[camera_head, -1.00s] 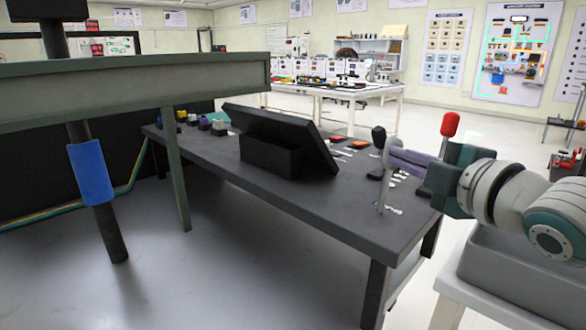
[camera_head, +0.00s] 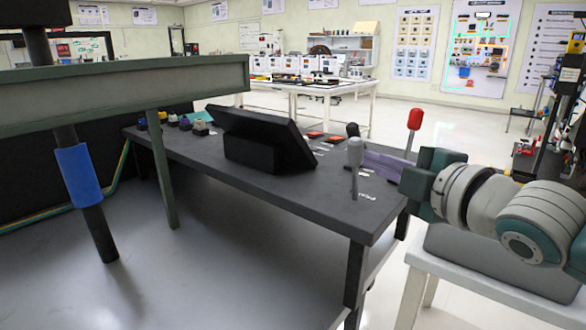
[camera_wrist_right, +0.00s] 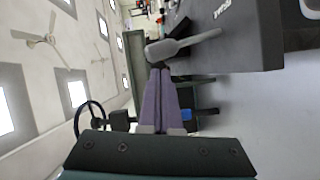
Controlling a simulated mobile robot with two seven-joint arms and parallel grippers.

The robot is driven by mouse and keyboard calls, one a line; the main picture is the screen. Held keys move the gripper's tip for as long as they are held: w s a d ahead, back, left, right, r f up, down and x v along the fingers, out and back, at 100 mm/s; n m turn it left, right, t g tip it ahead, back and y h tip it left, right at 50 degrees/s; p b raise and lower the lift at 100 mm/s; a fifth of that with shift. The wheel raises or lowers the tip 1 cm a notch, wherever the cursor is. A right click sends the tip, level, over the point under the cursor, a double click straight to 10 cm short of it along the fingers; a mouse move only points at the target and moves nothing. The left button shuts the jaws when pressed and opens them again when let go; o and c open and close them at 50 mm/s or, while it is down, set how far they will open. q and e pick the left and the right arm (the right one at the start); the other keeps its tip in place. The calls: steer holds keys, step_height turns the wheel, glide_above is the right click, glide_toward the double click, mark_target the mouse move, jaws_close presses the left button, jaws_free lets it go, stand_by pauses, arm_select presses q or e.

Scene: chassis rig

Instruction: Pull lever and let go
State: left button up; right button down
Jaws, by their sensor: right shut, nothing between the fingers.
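A grey lever (camera_head: 355,165) with a rounded knob stands near the front right edge of the dark console (camera_head: 290,205). It also shows in the wrist view (camera_wrist_right: 185,44). A black-knobbed lever (camera_head: 352,129) is behind it, and a red-knobbed lever (camera_head: 414,118) stands to the right, partly hidden by my arm. My right gripper (camera_head: 367,160) comes in from the right with its purple fingers shut and empty. Its fingertips (camera_wrist_right: 159,72) are close beside the grey knob; I cannot tell whether they touch. My left gripper is not in view.
A tilted black screen (camera_head: 262,138) stands mid-console, with coloured knobs (camera_head: 185,122) to its left. A grey bin on a white table (camera_head: 500,262) is below my right arm.

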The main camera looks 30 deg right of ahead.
steer(key=s+r+p, duration=0.1)
steer(key=s, duration=0.6)
steer(key=shift+s+d, duration=0.2)
steer(key=shift+s, duration=0.2)
